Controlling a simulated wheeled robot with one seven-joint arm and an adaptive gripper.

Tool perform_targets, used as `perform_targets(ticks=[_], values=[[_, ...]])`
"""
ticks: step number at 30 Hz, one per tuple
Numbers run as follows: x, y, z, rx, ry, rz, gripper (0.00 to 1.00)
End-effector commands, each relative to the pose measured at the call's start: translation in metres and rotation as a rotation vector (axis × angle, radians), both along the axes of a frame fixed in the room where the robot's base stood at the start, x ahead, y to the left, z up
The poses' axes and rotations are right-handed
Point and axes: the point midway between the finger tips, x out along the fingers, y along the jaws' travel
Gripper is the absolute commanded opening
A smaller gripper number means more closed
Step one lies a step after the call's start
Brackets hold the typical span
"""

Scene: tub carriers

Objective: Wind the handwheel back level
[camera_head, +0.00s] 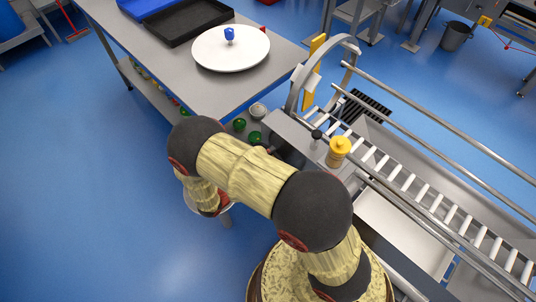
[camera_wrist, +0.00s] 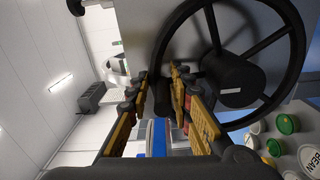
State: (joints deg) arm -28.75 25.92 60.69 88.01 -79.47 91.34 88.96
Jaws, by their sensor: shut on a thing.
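The handwheel is black, with a thick rim, spokes and a round hub (camera_wrist: 232,78) bearing a small white label. It fills the upper right of the wrist view, fixed in front of a grey panel. My gripper (camera_wrist: 160,82), with yellow and black fingers, is shut on a dark part at the left side of the wheel, which looks like its handle. In the head view my arm covers my gripper and most of the wheel, so the wheel's angle is not clear there.
A roller conveyor (camera_head: 393,172) with steel side rails runs to the right. A yellow-capped post (camera_head: 338,152) stands beside it.

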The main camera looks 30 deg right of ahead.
Motion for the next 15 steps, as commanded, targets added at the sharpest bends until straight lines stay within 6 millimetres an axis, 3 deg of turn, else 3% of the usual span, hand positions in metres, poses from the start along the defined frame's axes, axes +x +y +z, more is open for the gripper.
perform_targets(ticks=[1, 2, 3, 7, 15], values=[[-0.0027, -0.0008, -0.0071, 0.008, 0.011, 0.001, 0.00], [-0.0027, -0.0008, -0.0071, 0.008, 0.012, 0.001, 0.23], [-0.0029, -0.0009, -0.0069, 0.008, 0.012, 0.001, 0.25], [-0.0023, -0.0008, -0.0060, 0.007, 0.011, 0.001, 0.32], [-0.0012, -0.0002, -0.0038, 0.006, 0.006, 0.001, 0.32]])
